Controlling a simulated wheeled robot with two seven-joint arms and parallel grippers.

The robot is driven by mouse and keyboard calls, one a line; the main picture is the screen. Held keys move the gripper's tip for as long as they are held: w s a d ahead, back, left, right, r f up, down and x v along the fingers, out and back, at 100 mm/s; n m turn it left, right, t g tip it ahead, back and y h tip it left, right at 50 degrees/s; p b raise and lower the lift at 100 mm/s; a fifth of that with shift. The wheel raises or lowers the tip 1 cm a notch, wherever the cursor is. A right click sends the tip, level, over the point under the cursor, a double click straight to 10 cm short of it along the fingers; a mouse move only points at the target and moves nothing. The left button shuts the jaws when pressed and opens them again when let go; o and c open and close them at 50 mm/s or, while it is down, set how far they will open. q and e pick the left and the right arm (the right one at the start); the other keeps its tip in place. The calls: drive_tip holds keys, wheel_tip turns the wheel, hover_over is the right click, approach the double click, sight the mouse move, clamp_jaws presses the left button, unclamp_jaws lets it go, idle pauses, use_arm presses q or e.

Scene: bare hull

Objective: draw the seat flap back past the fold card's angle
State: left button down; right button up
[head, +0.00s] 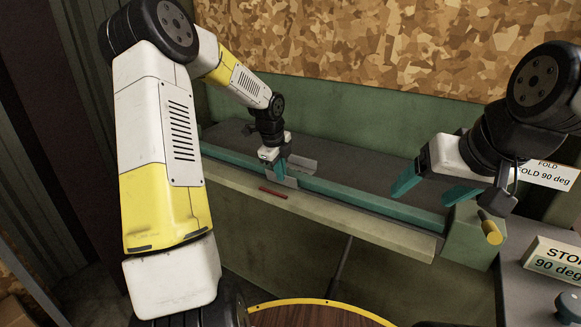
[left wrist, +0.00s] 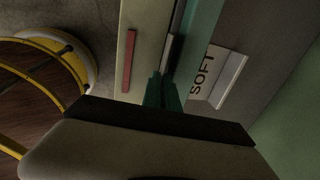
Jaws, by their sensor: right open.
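A grey sheet piece (head: 300,163) lies at the long teal bar (head: 350,190) of the bench. In the left wrist view the sheet (left wrist: 222,75) bears the word SOFT. A small grey flap (head: 290,182) shows on the front side of the bar, and its thin edge also shows in the left wrist view (left wrist: 172,48). My left gripper (head: 278,172) points down at this flap. Its teal fingers (left wrist: 162,92) are close together at the flap; I cannot tell whether they grip it. My right gripper (head: 432,186) is open and empty above the bar's right end. The fold card (head: 545,173) reads 90 deg.
A pale front leaf (head: 350,220) runs along the bench, with a red strip (head: 273,192) on it. A yellow-tipped handle (head: 490,228) stands at its right end. A STOP 90 deg sign (head: 558,262) and a dark knob (head: 568,305) sit at right. A yellow-rimmed round surface (head: 310,303) is in front.

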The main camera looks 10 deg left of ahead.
sight(280, 189)
use_arm(q)
drive_tip(key=shift+w+d+r+g, duration=0.15)
drive_tip(key=shift+w+g, duration=0.15)
drive_tip(key=shift+g, duration=0.2)
drive_tip(key=c, duration=1.9)
unclamp_jaws()
drive_tip(key=r, duration=0.2)
drive_tip(key=s+r, duration=0.1)
drive_tip(key=r, duration=0.4)
drive_tip(key=shift+s+a+r, duration=0.2)
drive_tip(key=shift+a+r, duration=0.1)
